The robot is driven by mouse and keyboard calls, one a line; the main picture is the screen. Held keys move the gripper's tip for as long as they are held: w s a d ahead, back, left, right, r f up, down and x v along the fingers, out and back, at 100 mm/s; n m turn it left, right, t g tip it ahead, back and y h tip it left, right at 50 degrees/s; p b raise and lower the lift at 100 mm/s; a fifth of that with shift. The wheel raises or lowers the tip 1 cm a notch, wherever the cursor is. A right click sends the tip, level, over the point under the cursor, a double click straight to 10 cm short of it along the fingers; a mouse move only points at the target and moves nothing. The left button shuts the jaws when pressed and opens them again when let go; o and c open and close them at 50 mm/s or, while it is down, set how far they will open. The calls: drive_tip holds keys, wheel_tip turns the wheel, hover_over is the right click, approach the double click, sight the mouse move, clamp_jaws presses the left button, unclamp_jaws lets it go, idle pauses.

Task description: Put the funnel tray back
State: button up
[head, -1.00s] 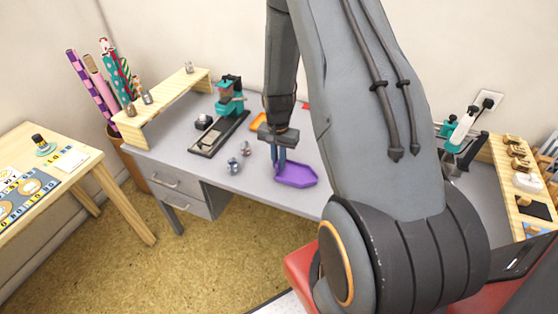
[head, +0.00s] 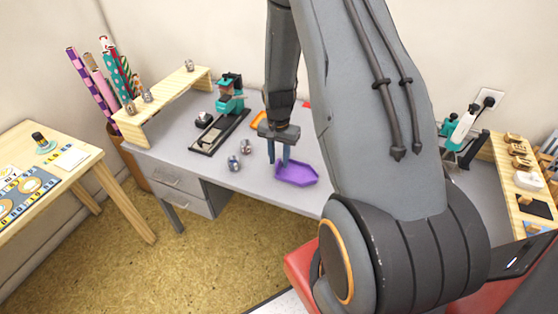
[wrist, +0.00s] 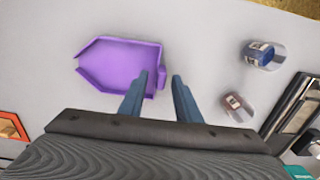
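The purple funnel tray (head: 299,176) lies on the grey desk, just right of and below my gripper (head: 278,163) in the head view. It is shallow, with raised walls and a tapered end. In the wrist view the tray (wrist: 120,62) is at upper left, with its tapered end pointing left. The right finger is clear of the tray.
Two small jars (head: 233,164) (head: 246,146) stand left of my gripper. A dark tray (head: 212,138) and a teal stamping press (head: 230,95) are beyond them. An orange-framed item (wrist: 12,127) lies at the wrist view's lower left. A wooden shelf (head: 165,100) stands at the desk's left.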

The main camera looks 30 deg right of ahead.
wheel_tip(320, 180, up, 11)
drive_tip(key=b, duration=0.3)
drive_tip(key=s+a+r+n, duration=0.4)
drive_tip(key=s+a+n, duration=0.1)
drive_tip(key=s+a, duration=0.2)
drive_tip(key=s+a+r+n+t, duration=0.1)
drive_tip(key=s+a+r+n, duration=0.3)
drive_tip(key=s+a, duration=0.4)
drive_tip(key=shift+r+n+t, duration=0.25)
drive_tip(key=shift+n+t, duration=0.05)
drive_tip(key=shift+n, duration=0.4)
drive_tip(key=shift+f, duration=0.15)
drive_tip(key=shift+a, duration=0.1)
drive_tip(key=shift+c, duration=0.2)
